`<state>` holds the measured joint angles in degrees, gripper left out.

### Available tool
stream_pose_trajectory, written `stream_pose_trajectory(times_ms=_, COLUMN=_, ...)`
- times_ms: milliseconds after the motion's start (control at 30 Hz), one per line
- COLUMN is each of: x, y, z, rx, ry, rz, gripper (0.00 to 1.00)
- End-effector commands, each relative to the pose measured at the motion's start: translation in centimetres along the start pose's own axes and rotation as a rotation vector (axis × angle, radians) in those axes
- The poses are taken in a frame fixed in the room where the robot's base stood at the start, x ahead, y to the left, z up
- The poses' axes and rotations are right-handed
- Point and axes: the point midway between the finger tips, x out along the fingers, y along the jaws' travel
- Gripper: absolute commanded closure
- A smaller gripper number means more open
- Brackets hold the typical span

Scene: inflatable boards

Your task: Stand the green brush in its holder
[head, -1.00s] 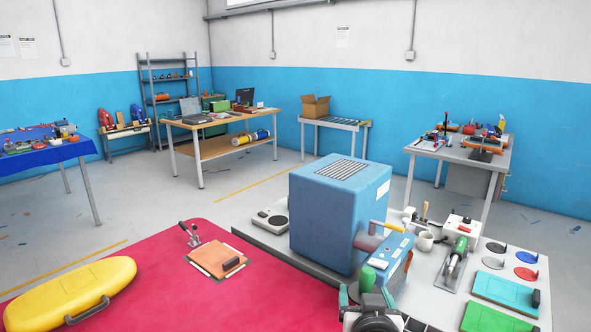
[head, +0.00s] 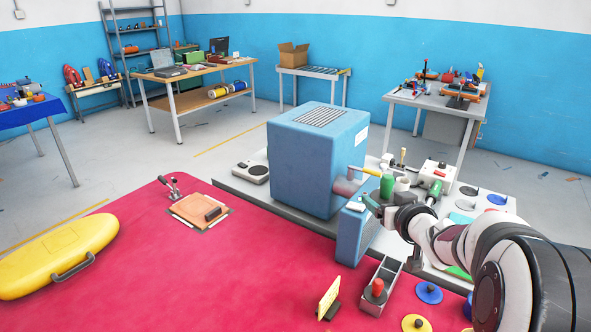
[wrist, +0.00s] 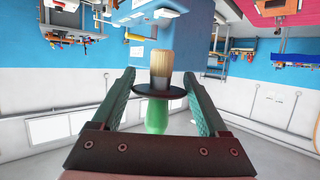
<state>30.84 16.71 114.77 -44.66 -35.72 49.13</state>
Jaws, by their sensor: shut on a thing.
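The green brush has a green handle, a wide dark collar and pale bristles. In the wrist view, the brush (wrist: 157,116) is between the two fingers of my gripper (wrist: 160,80), with its bristles toward the top of this upside-down picture. In the head view, the brush's green handle (head: 387,184) stands up just beyond my gripper (head: 373,203); its bristles are hidden there. My gripper is shut on the brush, above the right-hand bench and near the blue box. I cannot tell which thing is the brush's holder.
The large blue box (head: 305,170) with a yellow handle stands left of my gripper. A pale cup (head: 402,186) is just right of the brush. A grey tray (head: 392,268) with a red-topped piece lies in front, on the red table (head: 180,265). The red table's middle is clear.

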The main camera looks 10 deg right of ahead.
Motion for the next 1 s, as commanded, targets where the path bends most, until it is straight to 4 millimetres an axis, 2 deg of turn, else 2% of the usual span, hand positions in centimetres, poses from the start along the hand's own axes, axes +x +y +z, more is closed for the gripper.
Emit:
stream_pose_trajectory(times_ms=33, x=1.2, y=3.1, z=1.8, rx=0.004, ry=-0.007, rz=0.001, gripper=0.78)
stream_pose_trajectory(times_ms=100, x=2.2, y=6.8, z=4.2, rx=0.000, ry=-0.006, rz=-0.013, gripper=0.78)
stream_pose_trajectory(times_ms=200, x=2.8, y=11.1, z=8.1, rx=-0.010, ry=-0.004, rz=-0.036, gripper=0.78)
stream_pose_trajectory(times_ms=300, x=2.7, y=14.0, z=11.6, rx=-0.018, ry=-0.003, rz=-0.056, gripper=0.78)
stream_pose_trajectory(times_ms=400, x=2.3, y=15.7, z=14.0, rx=-0.024, ry=-0.001, rz=-0.069, gripper=0.78)
stream_pose_trajectory(times_ms=467, x=2.3, y=16.1, z=14.8, rx=-0.029, ry=0.000, rz=-0.075, gripper=0.78)
stream_pose_trajectory(times_ms=533, x=3.1, y=15.7, z=15.4, rx=-0.028, ry=0.000, rz=-0.080, gripper=0.78)
stream_pose_trajectory(times_ms=800, x=10.8, y=10.8, z=17.8, rx=-0.030, ry=-0.001, rz=-0.083, gripper=0.78)
stream_pose_trajectory(times_ms=900, x=12.6, y=9.8, z=18.2, rx=-0.031, ry=0.000, rz=-0.080, gripper=0.78)
stream_pose_trajectory(times_ms=1000, x=13.5, y=9.4, z=19.0, rx=-0.030, ry=-0.001, rz=-0.078, gripper=0.78)
